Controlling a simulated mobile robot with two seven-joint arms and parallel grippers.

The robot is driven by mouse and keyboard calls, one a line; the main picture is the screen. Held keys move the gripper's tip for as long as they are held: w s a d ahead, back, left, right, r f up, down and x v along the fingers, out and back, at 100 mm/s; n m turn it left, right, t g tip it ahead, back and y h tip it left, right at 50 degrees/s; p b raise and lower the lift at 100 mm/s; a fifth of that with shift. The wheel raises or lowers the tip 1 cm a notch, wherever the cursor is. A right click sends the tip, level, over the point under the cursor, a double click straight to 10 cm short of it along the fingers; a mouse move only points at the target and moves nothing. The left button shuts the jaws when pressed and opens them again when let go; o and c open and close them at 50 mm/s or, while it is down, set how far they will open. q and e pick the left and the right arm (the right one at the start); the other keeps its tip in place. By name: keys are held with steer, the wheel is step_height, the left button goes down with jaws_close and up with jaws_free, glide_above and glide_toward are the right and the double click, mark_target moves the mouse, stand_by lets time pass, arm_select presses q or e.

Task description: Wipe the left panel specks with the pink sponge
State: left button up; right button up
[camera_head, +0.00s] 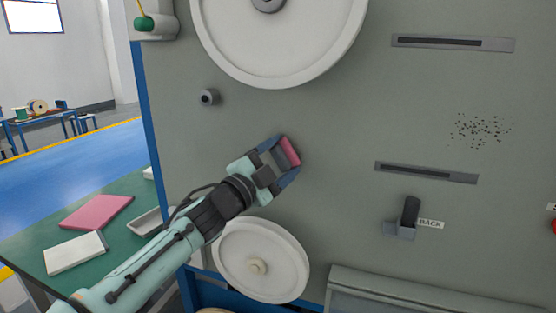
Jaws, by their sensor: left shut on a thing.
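The pink sponge (289,152) is held between the fingers of my left gripper (284,160), which is shut on it in front of the grey panel (340,120). I cannot tell whether the sponge touches the panel. A patch of dark specks (481,130) is on the panel at the right, well to the right of the sponge and slightly higher. My right gripper is not in view.
A large white reel (277,72) is above and a smaller one (262,260) below my gripper. A knob (209,97), two slots (453,43) (426,172) and a lever (410,212) labelled BACK are on the panel. A green table (120,235) with a pink cloth (97,212) stands left.

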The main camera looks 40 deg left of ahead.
mark_target(309, 152)
arm_select(q)
steer(key=shift+w, duration=0.2)
steer(key=shift+w+d+b, duration=0.25)
steer(key=shift+d+b, duration=0.25)
steer(key=shift+d, duration=0.45)
steer(key=shift+w+d+b, duration=0.25)
steer(key=shift+d+b, duration=0.2)
steer(key=shift+d, duration=0.45)
steer(key=shift+w, duration=0.1)
steer(key=shift+s+a+r+p, duration=0.1)
steer(key=shift+s+a+p, duration=0.05)
steer(key=shift+a+p, duration=0.35)
steer(key=shift+s+a+r+p, duration=0.1)
steer(key=shift+s+a+p, duration=0.05)
steer(key=shift+a+p, duration=0.35)
steer(key=shift+s+a+p, duration=0.2)
steer(key=shift+a+p, duration=0.25)
steer(key=shift+a, duration=0.25)
steer(key=shift+a+f, duration=0.2)
steer(key=shift+a, duration=0.1)
steer(key=shift+s, duration=0.15)
